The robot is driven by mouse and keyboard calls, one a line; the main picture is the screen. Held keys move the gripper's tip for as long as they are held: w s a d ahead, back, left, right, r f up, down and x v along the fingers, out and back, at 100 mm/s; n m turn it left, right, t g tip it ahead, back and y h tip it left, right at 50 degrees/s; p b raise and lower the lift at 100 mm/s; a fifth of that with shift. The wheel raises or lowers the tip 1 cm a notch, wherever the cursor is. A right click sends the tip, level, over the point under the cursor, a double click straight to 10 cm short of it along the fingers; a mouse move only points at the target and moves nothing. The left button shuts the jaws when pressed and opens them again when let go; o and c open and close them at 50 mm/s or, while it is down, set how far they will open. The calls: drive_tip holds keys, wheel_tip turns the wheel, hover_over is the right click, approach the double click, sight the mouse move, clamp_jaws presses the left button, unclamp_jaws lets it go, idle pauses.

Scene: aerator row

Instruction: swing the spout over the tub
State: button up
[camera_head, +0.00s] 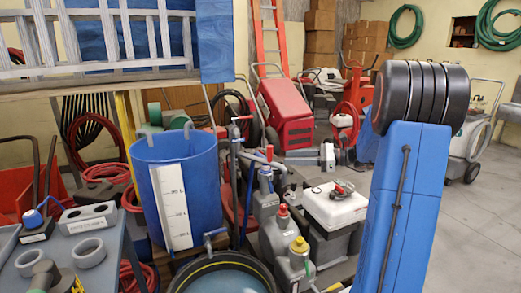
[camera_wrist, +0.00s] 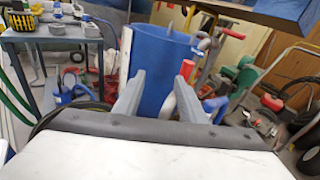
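In the head view a tall blue drum (camera_head: 205,190) with a white level scale stands left of centre. A grey upright pipe (camera_head: 234,185) with a red handle stands at its right side. A small grey tap or spout (camera_head: 212,238) shows low by the drum. A round dark-rimmed tub (camera_head: 258,266) is cut off at the bottom edge. I cannot tell for sure which pipe is the task's spout. In the wrist view my gripper (camera_wrist: 160,82) has its two grey fingers apart, with the blue drum (camera_wrist: 155,60) beyond. A red-topped fitting (camera_wrist: 187,69) shows beside the right finger.
A grey bench (camera_head: 90,255) with grey rings is at left. A wooden shelf edge (camera_head: 100,82) overhangs the upper left. Floor at right (camera_head: 475,235) is clear.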

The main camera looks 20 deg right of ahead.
drive_tip(key=w+d+m+t, duration=0.2)
drive_tip(key=d, duration=0.3)
hover_over(260, 160)
drive_tip(key=shift+s, duration=0.25)
idle(0.3)
clamp_jaws()
